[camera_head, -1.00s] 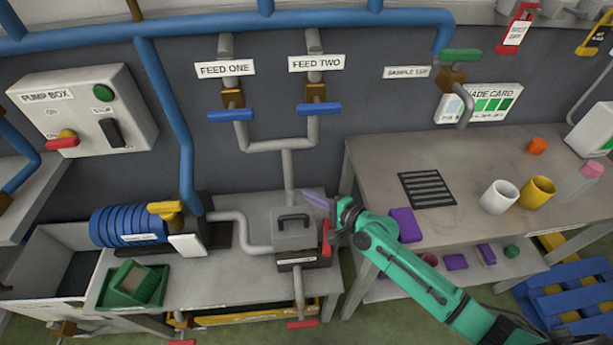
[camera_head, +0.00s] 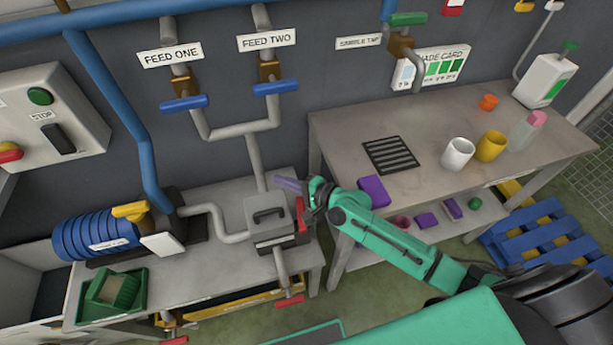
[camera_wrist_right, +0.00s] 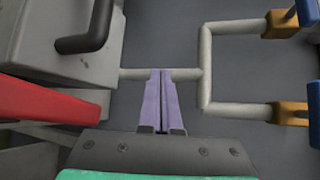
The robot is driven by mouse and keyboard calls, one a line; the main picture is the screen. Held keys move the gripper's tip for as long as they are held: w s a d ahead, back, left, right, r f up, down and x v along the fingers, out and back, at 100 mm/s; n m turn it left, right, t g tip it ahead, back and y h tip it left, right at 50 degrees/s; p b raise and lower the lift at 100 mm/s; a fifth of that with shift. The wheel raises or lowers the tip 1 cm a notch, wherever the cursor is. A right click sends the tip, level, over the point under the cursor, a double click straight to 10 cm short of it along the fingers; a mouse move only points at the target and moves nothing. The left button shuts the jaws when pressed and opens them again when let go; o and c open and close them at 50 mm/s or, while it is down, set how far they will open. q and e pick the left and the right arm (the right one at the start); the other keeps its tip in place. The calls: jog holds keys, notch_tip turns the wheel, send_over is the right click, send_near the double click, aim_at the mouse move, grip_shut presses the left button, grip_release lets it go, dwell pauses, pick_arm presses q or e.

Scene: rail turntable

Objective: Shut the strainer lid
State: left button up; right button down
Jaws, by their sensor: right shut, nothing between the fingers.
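The strainer is a grey box (camera_head: 277,241) on the low bench. Its grey lid (camera_head: 262,213) carries a dark handle (camera_head: 269,214). A red part (camera_head: 301,214) stands on the strainer's right side. I cannot tell whether the lid sits fully down. My right gripper (camera_head: 284,183) is shut and empty, its purple fingers just behind and above the lid's right side, seemingly apart from it. In the right wrist view, the fingers (camera_wrist_right: 162,100) point at the wall pipes; the lid handle (camera_wrist_right: 88,30) and red part (camera_wrist_right: 50,100) are at left. My left gripper is not in view.
A grey pipe (camera_head: 255,160) rises behind the strainer near my right fingers. Blue motor (camera_head: 95,235) and green tray (camera_head: 112,292) lie to the left. The higher table (camera_head: 345,130) at right holds a white cup (camera_head: 457,154) and yellow cup (camera_head: 491,146).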

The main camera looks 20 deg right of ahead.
jog(key=b+v, duration=0.2)
jog(key=v, duration=1.2)
jog(key=shift+s, duration=0.1)
